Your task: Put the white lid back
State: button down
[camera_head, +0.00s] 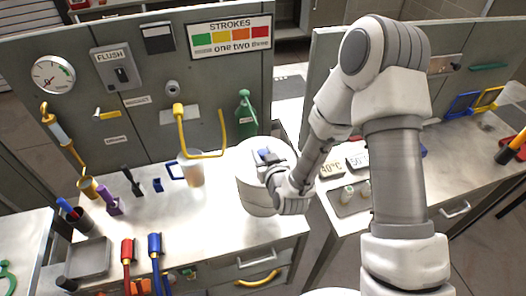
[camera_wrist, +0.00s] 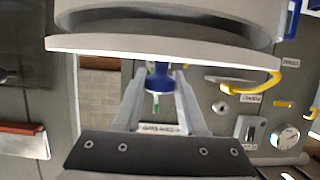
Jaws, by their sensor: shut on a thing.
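In the wrist view my gripper (camera_wrist: 159,78) is shut on the blue knob (camera_wrist: 159,76) of the white lid (camera_wrist: 160,47). The wrist picture is upside down. There, the lid's edge spans the upper part, with a pale round body, probably the pot (camera_wrist: 165,17), beyond it. A dark band lies between them; I cannot tell whether the lid touches the rim.
A clear mug with a blue handle (camera_head: 193,170) stands left of the pot. The counter's middle front is clear.

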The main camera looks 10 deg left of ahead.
jog(key=shift+f+b, duration=0.55)
jog(key=shift+b, duration=0.15)
jog(key=shift+c, duration=1.9)
grip_release()
jog(key=shift+s, duration=0.1)
